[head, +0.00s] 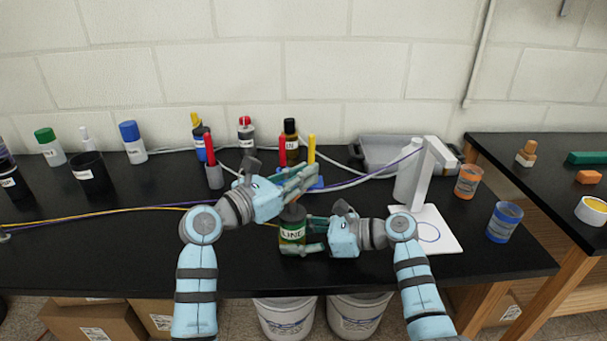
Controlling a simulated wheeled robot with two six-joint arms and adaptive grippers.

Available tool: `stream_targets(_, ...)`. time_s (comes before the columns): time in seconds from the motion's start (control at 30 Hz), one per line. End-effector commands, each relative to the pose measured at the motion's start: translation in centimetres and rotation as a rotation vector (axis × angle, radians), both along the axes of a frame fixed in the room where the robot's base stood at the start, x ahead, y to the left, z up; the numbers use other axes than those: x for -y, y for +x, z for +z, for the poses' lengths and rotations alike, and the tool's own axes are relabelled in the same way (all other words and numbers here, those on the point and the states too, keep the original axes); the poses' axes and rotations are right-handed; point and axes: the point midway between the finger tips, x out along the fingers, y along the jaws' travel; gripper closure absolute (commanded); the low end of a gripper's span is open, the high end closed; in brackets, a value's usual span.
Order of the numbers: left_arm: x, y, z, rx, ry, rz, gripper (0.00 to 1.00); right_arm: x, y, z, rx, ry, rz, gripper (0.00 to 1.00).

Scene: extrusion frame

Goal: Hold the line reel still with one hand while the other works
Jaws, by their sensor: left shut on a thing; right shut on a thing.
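The line reel (292,232) is a small dark green, upright container with a white label and a brownish top, on the black bench at centre. My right gripper (306,233) comes from the right and is shut on the reel's body, with fingers at both the label's upper and lower edges. Part of the reel is hidden behind my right fingers.
Behind the grippers stand red- and yellow-capped bottles (246,132). A white stand (434,175) with a flat base is at right, near an orange cup (468,181) and a blue cup (504,222). A grey tray (385,152) is behind. Purple and yellow cables (110,216) cross the left bench.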

Motion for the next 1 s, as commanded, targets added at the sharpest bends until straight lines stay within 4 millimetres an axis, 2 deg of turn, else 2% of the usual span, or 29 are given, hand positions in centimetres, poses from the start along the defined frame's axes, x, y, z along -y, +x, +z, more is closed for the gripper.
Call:
stream_targets(0.4, -0.1, 0.1, -0.2, -0.002, 0.004, 0.010, 1.00, 0.0, 0.0, 0.1, 0.002, 0.000, 0.000, 0.69)
stream_targets(0.43, -0.1, 0.1, -0.2, -0.002, 0.004, 0.010, 0.80, 0.0, 0.0, 0.1, 0.002, 0.000, 0.000, 0.69)
stream_targets(0.53, -0.1, 0.0, -0.1, -0.001, 0.003, 0.010, 0.64, 0.0, 0.0, 0.1, 0.001, 0.001, -0.001, 0.69)
stream_targets(0.87, -0.3, -0.1, 0.0, 0.000, 0.001, 0.010, 0.63, 0.0, 0.0, 0.0, 0.001, 0.000, -0.001, 0.69)
stream_targets(1.0, -1.9, -1.4, -0.1, 0.001, 0.003, 0.012, 0.63, 0.0, 0.0, 0.0, 0.000, 0.000, -0.001, 0.69)
